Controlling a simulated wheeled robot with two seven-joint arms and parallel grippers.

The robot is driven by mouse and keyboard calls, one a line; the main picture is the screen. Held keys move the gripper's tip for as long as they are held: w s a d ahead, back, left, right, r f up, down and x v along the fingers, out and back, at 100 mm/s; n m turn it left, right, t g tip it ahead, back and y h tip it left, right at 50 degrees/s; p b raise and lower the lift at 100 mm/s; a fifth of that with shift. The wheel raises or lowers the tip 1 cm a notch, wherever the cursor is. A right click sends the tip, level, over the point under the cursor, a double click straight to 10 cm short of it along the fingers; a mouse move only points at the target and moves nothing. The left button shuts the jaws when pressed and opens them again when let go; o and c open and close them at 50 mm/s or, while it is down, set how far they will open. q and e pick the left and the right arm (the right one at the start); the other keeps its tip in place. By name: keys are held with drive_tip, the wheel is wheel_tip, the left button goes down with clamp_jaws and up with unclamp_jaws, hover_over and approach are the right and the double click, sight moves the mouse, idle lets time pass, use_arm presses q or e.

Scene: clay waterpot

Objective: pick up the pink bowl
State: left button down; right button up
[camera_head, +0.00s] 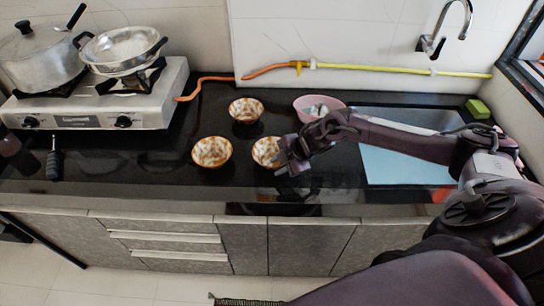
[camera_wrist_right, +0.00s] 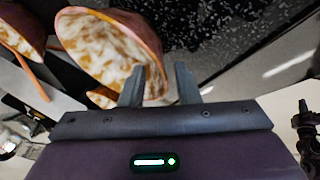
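The pink bowl (camera_head: 303,104) stands at the back of the dark counter, left of the sink. My right forearm passes in front of its lower right side, hiding part of it. My right gripper (camera_head: 281,162) is in front of and left of the pink bowl, close to the right-hand patterned orange bowl (camera_head: 264,150). I cannot pick out the pink bowl there. My left gripper is not in view.
Two more patterned bowls (camera_head: 246,110) (camera_head: 212,151) stand to the left. A stove (camera_head: 80,115) with a pot and pan is at the far left. The sink (camera_head: 410,117) with a pale blue panel (camera_head: 400,168) is at right, a green sponge (camera_head: 478,108) behind.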

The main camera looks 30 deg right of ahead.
drive_tip(key=shift+s, duration=0.1)
clamp_jaws()
drive_tip(key=shift+r, duration=0.1)
